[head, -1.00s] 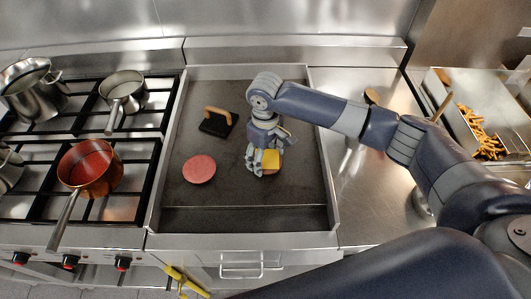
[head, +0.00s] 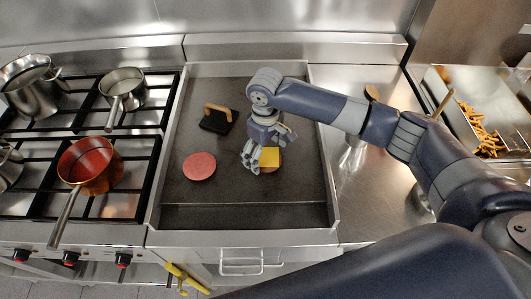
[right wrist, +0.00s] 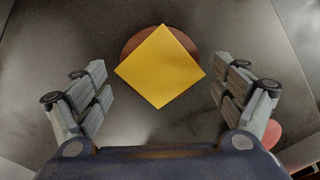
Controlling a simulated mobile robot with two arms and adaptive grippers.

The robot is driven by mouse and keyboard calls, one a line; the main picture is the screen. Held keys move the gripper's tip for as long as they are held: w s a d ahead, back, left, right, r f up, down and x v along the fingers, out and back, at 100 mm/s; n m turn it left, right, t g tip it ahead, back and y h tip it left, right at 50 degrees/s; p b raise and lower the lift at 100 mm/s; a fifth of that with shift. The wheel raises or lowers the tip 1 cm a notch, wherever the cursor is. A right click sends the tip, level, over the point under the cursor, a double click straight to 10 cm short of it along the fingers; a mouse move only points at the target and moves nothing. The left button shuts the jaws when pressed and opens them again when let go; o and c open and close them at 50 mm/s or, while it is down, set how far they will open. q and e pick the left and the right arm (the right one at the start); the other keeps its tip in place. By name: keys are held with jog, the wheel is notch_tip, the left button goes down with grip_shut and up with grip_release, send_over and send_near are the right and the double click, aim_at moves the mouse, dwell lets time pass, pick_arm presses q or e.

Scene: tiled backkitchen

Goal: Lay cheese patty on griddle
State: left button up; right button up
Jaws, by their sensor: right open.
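The cheese patty, a brown patty with a yellow cheese slice on top (head: 269,157), lies on the dark griddle (head: 205,218). In the right wrist view the cheese patty (right wrist: 160,66) sits just beyond and between the fingertips, with clear gaps on both sides. My right gripper (head: 265,155) is open, low over the griddle beside the patty; it also shows in the right wrist view (right wrist: 163,95). The gripper hides part of the patty in the head view. My left gripper is not in view.
A pink patty (head: 199,166) lies on the griddle to the left. A black press with a wooden handle (head: 218,119) stands behind it. The stove with a copper pan (head: 88,165) is at left. A container of fries (head: 480,130) is at right.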

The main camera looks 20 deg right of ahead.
aim_at(265, 156)
notch_tip(265, 156, up, 12)
jog(key=b, duration=0.2)
jog(key=shift+f, duration=0.25)
jog(key=shift+r, duration=0.1)
